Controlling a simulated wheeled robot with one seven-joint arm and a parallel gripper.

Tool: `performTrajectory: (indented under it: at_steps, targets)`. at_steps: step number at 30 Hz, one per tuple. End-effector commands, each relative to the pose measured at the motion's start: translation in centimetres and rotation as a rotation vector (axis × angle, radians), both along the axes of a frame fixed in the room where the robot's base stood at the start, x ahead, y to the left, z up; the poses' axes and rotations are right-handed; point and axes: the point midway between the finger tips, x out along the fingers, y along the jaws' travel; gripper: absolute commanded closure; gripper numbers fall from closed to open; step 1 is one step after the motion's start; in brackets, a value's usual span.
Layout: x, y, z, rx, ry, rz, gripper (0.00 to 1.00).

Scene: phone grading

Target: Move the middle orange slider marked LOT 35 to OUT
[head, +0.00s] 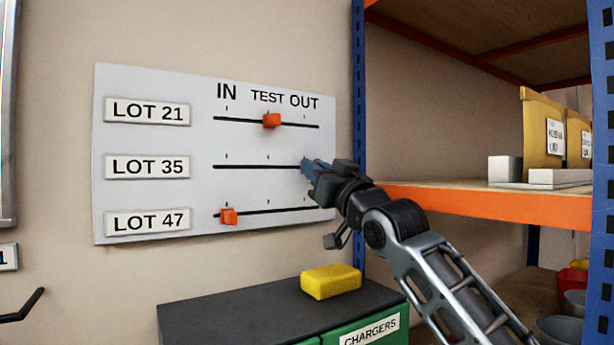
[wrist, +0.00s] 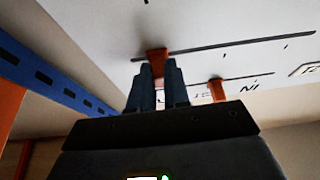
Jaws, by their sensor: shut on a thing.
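The white board (head: 150,235) on the wall has three slots, with IN, TEST and OUT above them. My gripper (head: 308,168) is at the right part of the LOT 35 (head: 147,167) slot, under OUT, and hides that slider in the head view. In the wrist view my gripper (wrist: 157,78) is shut on the LOT 35 orange slider (wrist: 156,54), which sits near one end of its slot. The LOT 21 slider (head: 271,121) is at TEST; it also shows in the wrist view (wrist: 217,90). The LOT 47 slider (head: 229,216) is near IN.
A blue post (head: 359,90) and orange shelf edge (head: 480,203) stand close right of the board. Below are a dark cabinet top (head: 225,318) and a yellow sponge (head: 331,282). The space in front of the board's left side is clear.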

Motion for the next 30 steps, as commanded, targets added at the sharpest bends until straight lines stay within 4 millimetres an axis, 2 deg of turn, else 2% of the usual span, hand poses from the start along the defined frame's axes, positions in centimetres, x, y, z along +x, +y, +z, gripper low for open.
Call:
performTrajectory:
  at_steps: [4, 5, 13, 23, 30]
  targets:
    - [0.2, -0.3, 0.1, 0.001, 0.001, -0.006, 1.00]
    - [0.2, -0.3, 0.2, 0.001, 0.001, -0.006, 0.82]
    - [0.1, -0.3, 0.1, 0.002, 0.001, -0.005, 0.57]
    - [-0.4, -0.6, -0.4, 0.002, 0.002, -0.004, 0.57]
    - [-3.2, -2.6, -1.9, 0.003, 0.001, -0.005, 0.57]
